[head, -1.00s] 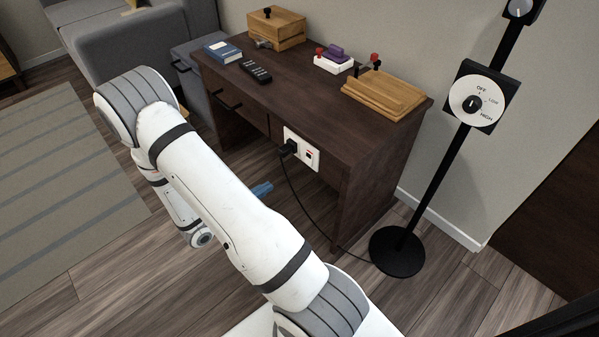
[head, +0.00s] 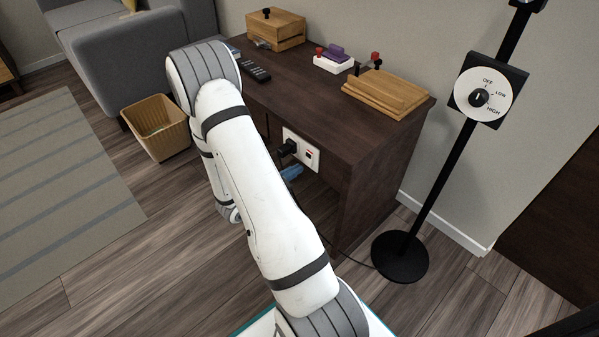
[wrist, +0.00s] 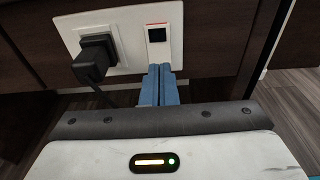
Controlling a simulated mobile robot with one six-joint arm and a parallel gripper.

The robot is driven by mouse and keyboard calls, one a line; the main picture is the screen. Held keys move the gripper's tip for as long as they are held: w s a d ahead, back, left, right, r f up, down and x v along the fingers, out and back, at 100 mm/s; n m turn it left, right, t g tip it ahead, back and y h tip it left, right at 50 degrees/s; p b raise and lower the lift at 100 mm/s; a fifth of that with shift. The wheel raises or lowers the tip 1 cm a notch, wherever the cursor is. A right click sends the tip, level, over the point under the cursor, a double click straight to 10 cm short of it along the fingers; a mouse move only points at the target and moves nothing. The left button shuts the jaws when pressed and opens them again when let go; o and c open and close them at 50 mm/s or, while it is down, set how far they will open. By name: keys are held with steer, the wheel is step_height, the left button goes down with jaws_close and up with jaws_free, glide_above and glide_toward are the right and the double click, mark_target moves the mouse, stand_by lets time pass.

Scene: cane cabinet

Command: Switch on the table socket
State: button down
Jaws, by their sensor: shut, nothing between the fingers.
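The table socket is a white plate (head: 313,158) on the front of the dark wooden table (head: 370,165). A black plug (head: 288,148) sits in its left part. A rocker switch (wrist: 157,36) with a dark face and a red top edge is in its right part. My gripper (head: 291,173) shows as blue fingers just below the plate. In the wrist view the gripper (wrist: 160,70) is shut and empty, its tips at the switch's lower end. I cannot tell whether the tips touch it.
On the tabletop are a wooden box (head: 276,30), a remote (head: 256,70), a white block with a purple top (head: 333,58) and a wooden board stack (head: 385,96). A black stand with a dial (head: 479,98) stands right. A basket (head: 157,128) is on the floor.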

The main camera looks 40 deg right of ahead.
steer(key=shift+w+d+f, duration=0.1)
steer(key=shift+d+f, duration=0.05)
steer(key=shift+d, duration=1)
steer(key=shift+d+f, duration=0.1)
steer(key=shift+d, duration=0.1)
steer(key=s+a+f+p, duration=0.1)
steer(key=a+p, duration=0.1)
steer(key=a, duration=1.2)
steer(key=shift+f+p, duration=0.35)
